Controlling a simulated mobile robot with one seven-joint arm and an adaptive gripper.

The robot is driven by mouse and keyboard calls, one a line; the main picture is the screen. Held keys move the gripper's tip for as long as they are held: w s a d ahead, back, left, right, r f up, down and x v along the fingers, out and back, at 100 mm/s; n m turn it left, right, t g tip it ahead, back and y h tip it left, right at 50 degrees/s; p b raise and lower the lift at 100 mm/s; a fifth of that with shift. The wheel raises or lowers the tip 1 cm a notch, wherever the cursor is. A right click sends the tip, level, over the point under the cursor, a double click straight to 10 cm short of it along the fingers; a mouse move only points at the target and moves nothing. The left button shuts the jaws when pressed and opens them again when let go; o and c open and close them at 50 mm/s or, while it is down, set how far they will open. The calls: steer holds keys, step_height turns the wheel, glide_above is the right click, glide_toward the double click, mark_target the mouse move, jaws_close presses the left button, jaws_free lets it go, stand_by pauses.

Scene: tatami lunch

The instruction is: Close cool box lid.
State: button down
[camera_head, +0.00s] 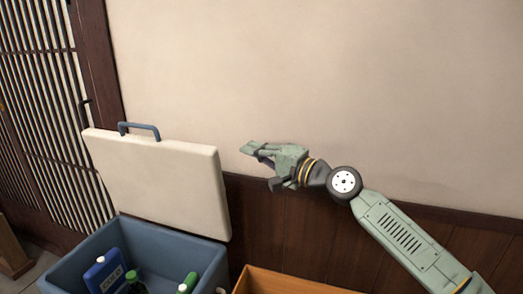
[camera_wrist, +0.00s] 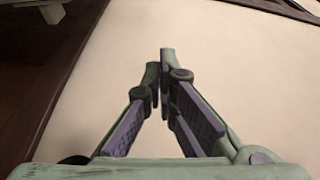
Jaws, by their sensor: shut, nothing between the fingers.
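The cool box (camera_head: 65,270) is blue-grey and stands at the lower left in the head view, its near part cut off by the picture's edge. Its cream lid (camera_head: 160,180) stands open and upright at the back, with a blue-grey handle (camera_head: 139,130) on its top edge. My gripper (camera_head: 250,149) is shut and empty, raised to the right of the lid and apart from it, pointing left. In the wrist view the shut fingers (camera_wrist: 162,62) show with a pale surface beyond them.
Inside the box are a blue pack (camera_head: 105,272) and green bottles (camera_head: 136,284). An orange-brown crate (camera_head: 285,281) stands just right of the box. A plain wall (camera_head: 330,70) rises behind, with a slatted screen (camera_head: 45,110) at the left.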

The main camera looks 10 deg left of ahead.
steer(key=a, duration=0.1)
steer(key=s+a+p, duration=0.1)
steer(key=a, duration=0.1)
steer(key=a+p, duration=0.1)
steer(key=a, duration=0.1)
steer(key=shift+s+f, duration=0.15)
steer(key=shift+s, duration=0.25)
